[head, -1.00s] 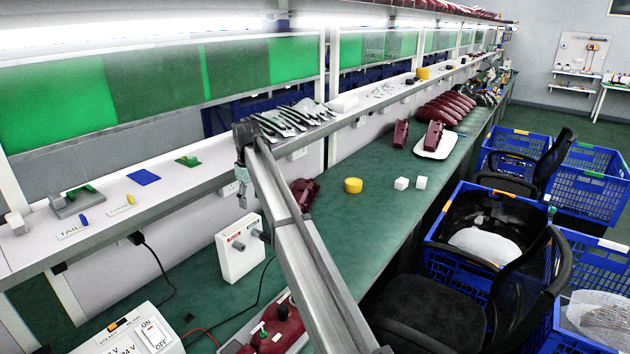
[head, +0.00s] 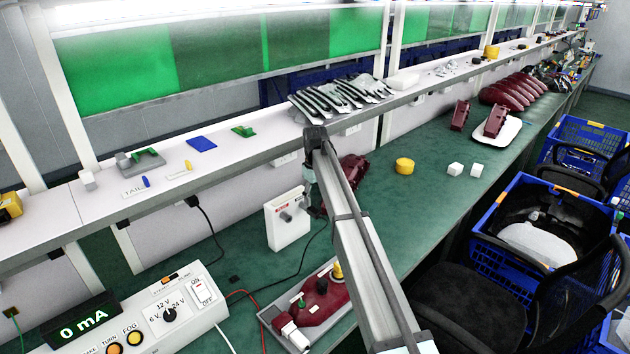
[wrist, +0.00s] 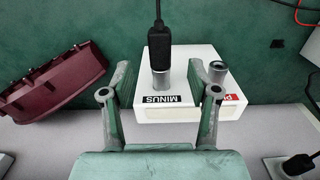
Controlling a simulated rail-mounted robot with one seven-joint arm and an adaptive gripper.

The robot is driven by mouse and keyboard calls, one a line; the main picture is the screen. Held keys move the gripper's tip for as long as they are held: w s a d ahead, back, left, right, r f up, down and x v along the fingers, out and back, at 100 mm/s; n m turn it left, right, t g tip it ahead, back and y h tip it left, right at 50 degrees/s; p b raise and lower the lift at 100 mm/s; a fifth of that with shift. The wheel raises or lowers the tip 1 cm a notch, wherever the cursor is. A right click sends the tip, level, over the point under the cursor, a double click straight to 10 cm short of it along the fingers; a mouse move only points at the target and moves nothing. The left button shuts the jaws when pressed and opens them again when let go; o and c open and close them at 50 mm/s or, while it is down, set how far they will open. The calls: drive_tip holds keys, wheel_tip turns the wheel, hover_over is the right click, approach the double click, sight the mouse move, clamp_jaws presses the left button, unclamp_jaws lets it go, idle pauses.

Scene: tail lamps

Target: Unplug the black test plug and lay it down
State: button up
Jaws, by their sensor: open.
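The black test plug (wrist: 159,48) is in the wrist view, upright in the metal socket marked MINUS on a white box (wrist: 188,58), its cable rising from its top. My gripper (wrist: 159,95) is open and empty. Its two fingers stand apart on either side of the plug's line, nearer the camera than the plug and not visibly touching it. In the head view my gripper (head: 311,192) is close to the front of the white box (head: 287,222). The plug is hard to make out there behind the gripper.
A second socket (wrist: 217,70) beside the plug is empty. A dark red lamp housing (wrist: 55,82) lies to the left in the wrist view. A tray with a red lamp (head: 318,300) and a power supply (head: 150,315) are in front.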

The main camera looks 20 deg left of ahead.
sight(315, 210)
wheel_tip(315, 210, down, 6)
drive_tip(key=shift+f+p, duration=0.25)
drive_tip(key=shift+p, duration=0.55)
clamp_jaws()
